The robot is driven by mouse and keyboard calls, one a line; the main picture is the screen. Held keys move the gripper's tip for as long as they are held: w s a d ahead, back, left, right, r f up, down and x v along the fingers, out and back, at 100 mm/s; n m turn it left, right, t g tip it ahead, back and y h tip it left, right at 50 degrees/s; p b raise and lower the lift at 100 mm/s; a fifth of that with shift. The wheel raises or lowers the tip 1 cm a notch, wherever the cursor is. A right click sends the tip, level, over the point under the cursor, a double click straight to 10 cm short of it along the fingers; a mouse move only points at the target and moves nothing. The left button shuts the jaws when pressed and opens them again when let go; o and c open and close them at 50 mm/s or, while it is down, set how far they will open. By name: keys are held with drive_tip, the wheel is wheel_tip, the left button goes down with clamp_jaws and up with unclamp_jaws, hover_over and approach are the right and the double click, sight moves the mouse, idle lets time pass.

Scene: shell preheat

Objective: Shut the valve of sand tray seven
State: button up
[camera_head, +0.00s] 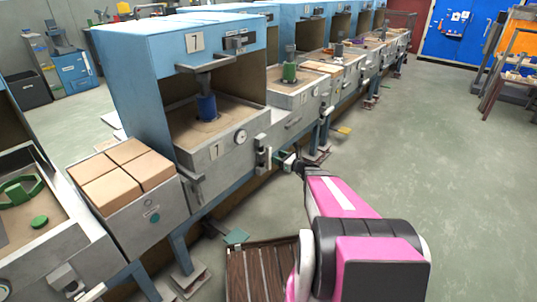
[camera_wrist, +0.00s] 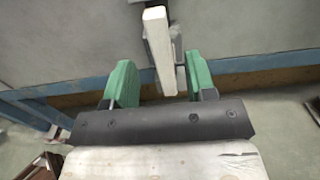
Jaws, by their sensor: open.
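Sand tray seven (camera_head: 205,160) is a grey metal box of sand with a 7 plate on its front, under a blue hood (camera_head: 150,65) also marked 7. A pale valve lever (camera_head: 262,157) stands on the grey front at the tray's right side. My gripper (camera_head: 280,158) is at this lever, its green fingers apart. In the wrist view, the pale bar of the lever (camera_wrist: 158,45) reaches down between the open green fingers of my gripper (camera_wrist: 160,82), with a gap on both sides. I cannot tell whether the valve is open or shut.
A blue cylinder (camera_head: 207,107) stands in tray seven's sand, and a round gauge (camera_head: 240,136) is on its front. A grey handle (camera_head: 193,190) sticks out lower left. Brown blocks (camera_head: 125,170) fill the neighbouring box. The floor at right (camera_head: 430,150) is clear.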

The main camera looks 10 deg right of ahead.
sight(270, 154)
drive_tip(key=shift+x, duration=3.15)
clamp_jaws()
